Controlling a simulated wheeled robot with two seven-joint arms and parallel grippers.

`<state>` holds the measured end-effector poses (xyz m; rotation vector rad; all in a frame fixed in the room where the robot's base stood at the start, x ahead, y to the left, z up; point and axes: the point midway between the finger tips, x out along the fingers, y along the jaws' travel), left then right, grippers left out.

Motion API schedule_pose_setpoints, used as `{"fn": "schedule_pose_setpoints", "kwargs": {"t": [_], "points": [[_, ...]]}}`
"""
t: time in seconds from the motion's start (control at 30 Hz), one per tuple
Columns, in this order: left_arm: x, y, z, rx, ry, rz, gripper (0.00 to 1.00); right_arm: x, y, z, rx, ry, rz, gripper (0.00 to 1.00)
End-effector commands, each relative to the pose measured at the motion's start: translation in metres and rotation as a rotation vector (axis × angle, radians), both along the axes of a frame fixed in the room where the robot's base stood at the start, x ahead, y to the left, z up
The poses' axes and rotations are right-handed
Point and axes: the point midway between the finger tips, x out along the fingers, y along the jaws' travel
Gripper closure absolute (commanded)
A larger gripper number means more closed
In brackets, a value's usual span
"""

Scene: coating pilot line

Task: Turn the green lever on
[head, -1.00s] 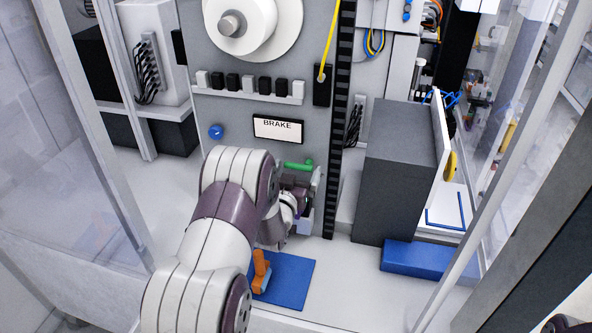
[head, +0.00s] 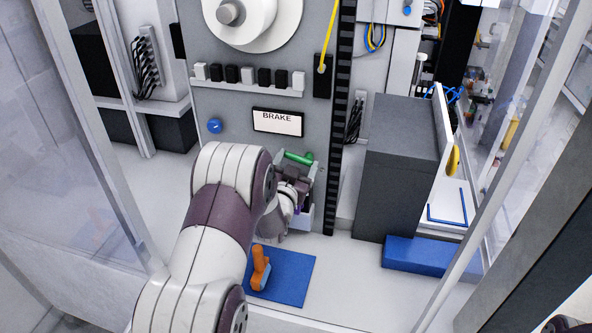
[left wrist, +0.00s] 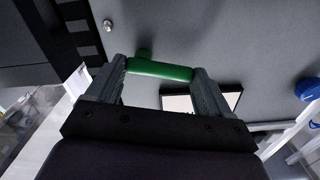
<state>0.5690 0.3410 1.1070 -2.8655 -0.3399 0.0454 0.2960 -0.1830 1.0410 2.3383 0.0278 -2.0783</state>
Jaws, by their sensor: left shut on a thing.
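The green lever (head: 299,158) is a short rounded bar on the grey machine panel (head: 232,141), below and right of the BRAKE label (head: 278,121). In the head view it slants slightly down to the right. My left gripper (head: 297,170) is at the lever, partly hidden behind my own arm. In the left wrist view the lever (left wrist: 160,70) spans the gap between the two fingertips of my left gripper (left wrist: 161,76), which is shut on it. The lever's pivot is hard to make out. My right gripper is not in view.
A blue mat (head: 291,281) with an orange object (head: 260,268) lies below the lever. A dark grey box (head: 396,170) and a blue block (head: 420,257) stand to the right. A blue knob (head: 214,126) is on the panel's left. Frame posts (head: 500,165) flank the bench.

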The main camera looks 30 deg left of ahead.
Motion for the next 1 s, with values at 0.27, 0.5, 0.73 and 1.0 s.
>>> {"fn": "schedule_pose_setpoints", "kwargs": {"t": [0.27, 0.5, 0.73, 1.0], "points": [[0.001, -0.003, 0.001, 0.255, 0.057, 0.0, 0.5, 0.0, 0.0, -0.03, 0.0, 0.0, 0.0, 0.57], [0.002, -0.006, 0.005, 0.465, 0.108, -0.001, 0.5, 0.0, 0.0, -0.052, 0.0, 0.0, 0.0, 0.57], [0.002, -0.009, 0.008, 0.625, 0.147, 0.0, 0.5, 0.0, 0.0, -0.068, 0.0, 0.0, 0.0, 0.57], [0.003, -0.011, 0.011, 0.74, 0.177, -0.001, 0.5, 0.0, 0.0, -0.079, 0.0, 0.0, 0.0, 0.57]]}}
